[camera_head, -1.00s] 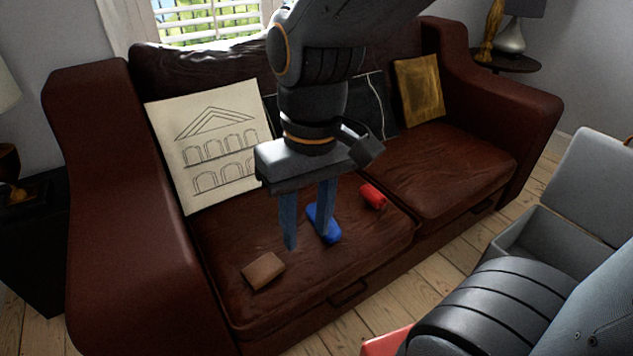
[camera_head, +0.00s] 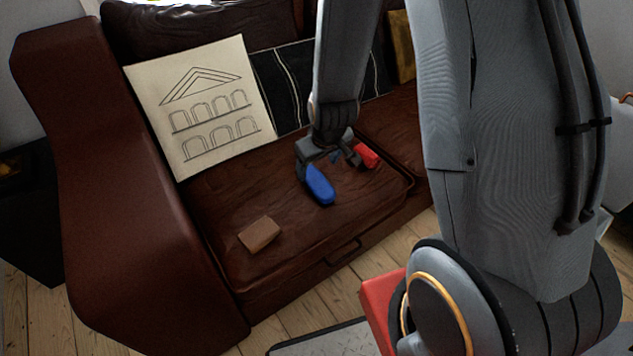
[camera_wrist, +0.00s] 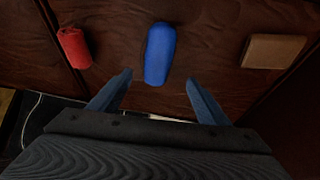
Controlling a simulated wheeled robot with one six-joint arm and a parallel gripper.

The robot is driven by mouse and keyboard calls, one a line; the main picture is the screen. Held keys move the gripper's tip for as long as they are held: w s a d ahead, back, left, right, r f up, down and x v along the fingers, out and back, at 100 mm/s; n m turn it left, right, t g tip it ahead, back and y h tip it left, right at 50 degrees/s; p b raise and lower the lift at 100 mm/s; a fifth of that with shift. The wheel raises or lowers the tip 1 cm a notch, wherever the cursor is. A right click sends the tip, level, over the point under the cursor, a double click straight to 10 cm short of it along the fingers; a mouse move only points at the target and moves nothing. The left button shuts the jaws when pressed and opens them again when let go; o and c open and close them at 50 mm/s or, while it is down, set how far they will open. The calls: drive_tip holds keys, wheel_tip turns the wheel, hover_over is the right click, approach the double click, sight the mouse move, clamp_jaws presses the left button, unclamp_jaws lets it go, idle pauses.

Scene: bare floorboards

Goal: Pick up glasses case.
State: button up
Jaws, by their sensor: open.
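The glasses case is most likely the blue rounded oblong (camera_head: 320,186) lying on the left seat cushion of the brown sofa. In the wrist view the blue case (camera_wrist: 160,54) lies just beyond the fingertips, centred between them. My gripper (camera_wrist: 158,82) is open and empty, its two blue fingers apart. In the head view my gripper (camera_head: 325,160) is over the cushion right at the blue case; its fingers are mostly hidden there. I cannot tell the exact height of the fingertips above the cushion.
A red cylinder (camera_head: 366,155) lies right of the blue case, and a brown block (camera_head: 259,234) lies to its left, nearer the front. Cushions, one cream with a building drawing (camera_head: 200,110) and one black striped (camera_head: 290,85), lean on the sofa back. Cushion around the case is clear.

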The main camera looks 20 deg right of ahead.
sight(316, 180)
drive_tip(key=shift+w+d+f, duration=0.15)
drive_tip(key=shift+d+f, duration=0.15)
drive_tip(key=shift+f, duration=0.2)
drive_tip(key=shift+w+d+f, duration=0.15)
drive_tip(key=shift+d+f, duration=0.1)
drive_tip(key=shift+f, duration=0.25)
drive_tip(key=shift+a+b+x, duration=0.15)
drive_tip(key=shift+b+x, duration=0.25)
drive_tip(key=shift+x, duration=1.55)
drive_tip(key=shift+a+b+x, duration=0.1)
drive_tip(key=shift+b+x, duration=0.3)
drive_tip(key=shift+x, duration=1.6)
drive_tip(key=shift+s, duration=0.15)
drive_tip(key=shift+c, duration=0.4)
drive_tip(key=c, duration=1.1)
